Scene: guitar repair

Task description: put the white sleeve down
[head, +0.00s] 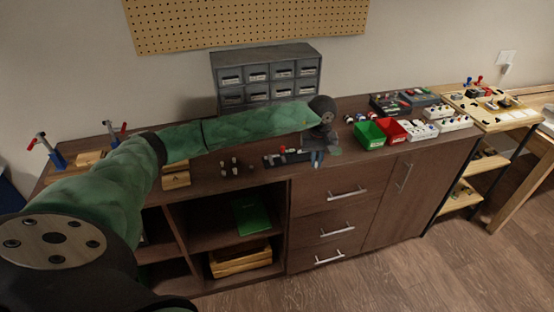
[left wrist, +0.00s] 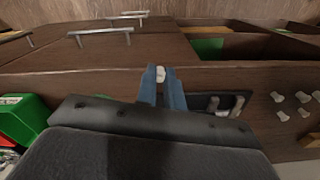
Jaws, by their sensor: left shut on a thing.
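The white sleeve (left wrist: 160,74) is a small pale piece held between the blue fingertips of my left gripper (left wrist: 161,84). In the head view my left gripper (head: 318,158) is over the front part of the brown cabinet top (head: 350,150), and the sleeve is too small to make out there. The gripper is shut on the sleeve; whether the sleeve touches the top is unclear. A dark holder (left wrist: 203,102) with pale pieces lies right beside the fingers in the wrist view. My right gripper is not in view.
Several small pale pieces (left wrist: 284,115) stand on the top beyond the dark holder. A green bin (head: 369,135) and a red bin (head: 388,130) stand to the right. A grey drawer unit (head: 264,50) is at the back. Bare top lies between gripper and bins.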

